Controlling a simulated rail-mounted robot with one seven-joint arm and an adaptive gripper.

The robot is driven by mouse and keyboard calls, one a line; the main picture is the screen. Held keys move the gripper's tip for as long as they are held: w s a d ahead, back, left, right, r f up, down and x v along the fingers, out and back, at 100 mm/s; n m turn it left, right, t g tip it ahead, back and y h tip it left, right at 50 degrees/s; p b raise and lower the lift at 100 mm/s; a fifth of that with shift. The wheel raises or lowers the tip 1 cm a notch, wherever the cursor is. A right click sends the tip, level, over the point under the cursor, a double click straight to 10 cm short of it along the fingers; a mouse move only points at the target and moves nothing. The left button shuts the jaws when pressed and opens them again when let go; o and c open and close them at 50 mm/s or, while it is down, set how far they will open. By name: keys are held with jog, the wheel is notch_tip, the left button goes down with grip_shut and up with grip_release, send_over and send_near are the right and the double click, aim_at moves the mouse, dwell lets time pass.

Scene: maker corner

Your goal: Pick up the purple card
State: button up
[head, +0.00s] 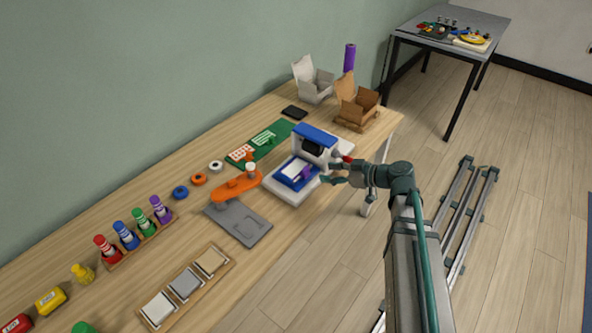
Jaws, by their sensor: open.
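A small purple patch (308,173), which may be the purple card, shows at the right side of the blue tray (286,177) on the base of a white machine with a blue top (315,133). A white piece lies beside it in the tray. My gripper (334,170) is open at the right side of this machine, its fingers pointing left toward the tray. It appears empty. The gap between the fingertips and the purple patch is too small to judge. Part of the tray is hidden by the machine's head.
An orange tool (236,187) and a grey plate (238,224) lie left of the machine. A green mat (262,141) lies behind it. White (312,82) and brown (357,104) open boxes and a purple cylinder (349,58) stand at the back right. Several bottles stand in a rack (138,247).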

aim_at(307, 169)
jog(key=p+x, duration=0.1)
jog(key=x, duration=0.2)
jog(key=p+x, duration=0.1)
jog(key=x, duration=0.2)
jog(key=p+x, duration=0.1)
jog(key=x, duration=0.2)
jog(key=shift+w+r+p, duration=0.25)
jog(key=shift+w+p, duration=0.05)
jog(key=shift+a+f, duration=0.2)
jog(key=shift+a, duration=0.05)
grip_shut()
jog(key=shift+r, duration=0.15)
